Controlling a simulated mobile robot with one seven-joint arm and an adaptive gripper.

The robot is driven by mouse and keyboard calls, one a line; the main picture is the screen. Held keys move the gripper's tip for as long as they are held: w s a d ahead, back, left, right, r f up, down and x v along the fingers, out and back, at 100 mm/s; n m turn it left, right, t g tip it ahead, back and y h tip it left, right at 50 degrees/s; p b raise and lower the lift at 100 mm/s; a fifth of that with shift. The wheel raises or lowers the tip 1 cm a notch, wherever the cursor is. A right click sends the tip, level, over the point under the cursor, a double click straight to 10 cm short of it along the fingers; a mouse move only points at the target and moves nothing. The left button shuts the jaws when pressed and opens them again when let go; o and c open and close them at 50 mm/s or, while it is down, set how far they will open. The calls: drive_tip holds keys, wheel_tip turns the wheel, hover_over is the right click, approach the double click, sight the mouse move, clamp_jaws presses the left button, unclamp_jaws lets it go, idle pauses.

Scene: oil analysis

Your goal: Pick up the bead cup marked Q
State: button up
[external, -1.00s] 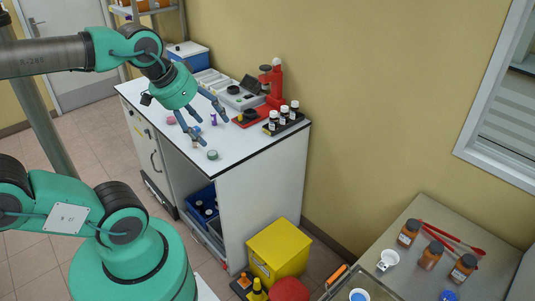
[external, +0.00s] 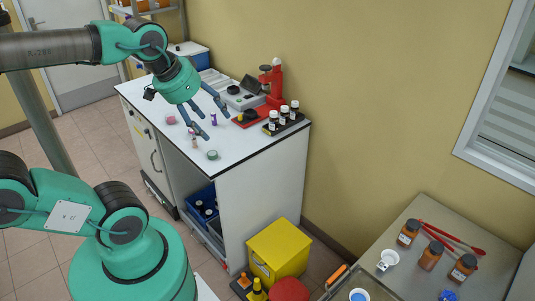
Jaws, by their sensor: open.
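Several small coloured items stand on the white bench top (external: 250,139): a pink one (external: 171,120), a purple one (external: 213,119), a green round one (external: 212,155) and a small pinkish-brown one (external: 194,142). Any mark Q is too small to read, so I cannot tell which is the cup marked Q. My gripper (external: 217,127) points down over the bench with its two fingers spread and nothing between them. Its fingers are close to the purple item in the picture; its height above the bench is unclear.
A rack of dark bottles (external: 283,118) and a red instrument (external: 274,88) stand at the bench's right back. A grey tray (external: 213,81) lies behind. A yellow bin (external: 279,252) is on the floor. A side table (external: 428,206) holds brown bottles. The bench's front right is clear.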

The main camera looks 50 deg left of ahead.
drive_tip(key=w+a+r+n+g+y+p, duration=0.1)
drive_tip(key=w+a+r+n+g+p, duration=0.1)
drive_tip(key=w+a, duration=1.95)
drive_tip(key=w+a+f, duration=0.2)
drive_tip(key=a, duration=0.4)
drive_tip(key=w+a+f, duration=0.1)
drive_tip(key=a+f, duration=0.1)
drive_tip(key=a, duration=0.4)
drive_tip(key=n+g+p, duration=0.2)
hover_over(171, 119)
drive_tip(key=s+a, duration=0.1)
drive_tip(key=a, duration=0.1)
wheel_tip(171, 119, down, 25)
drive_tip(key=shift+s+d, duration=0.1)
drive_tip(key=shift+d, duration=0.1)
drive_tip(key=shift+w+a+f, duration=0.1)
drive_tip(key=shift+w+f, duration=0.1)
drive_tip(key=shift+f, duration=1.2)
drive_tip(key=shift+w+a+f, duration=0.1)
drive_tip(key=shift+w+f, duration=0.15)
drive_tip(key=shift+f, duration=1.15)
drive_tip(key=shift+w+f, duration=0.2)
drive_tip(key=shift+f, duration=1.2)
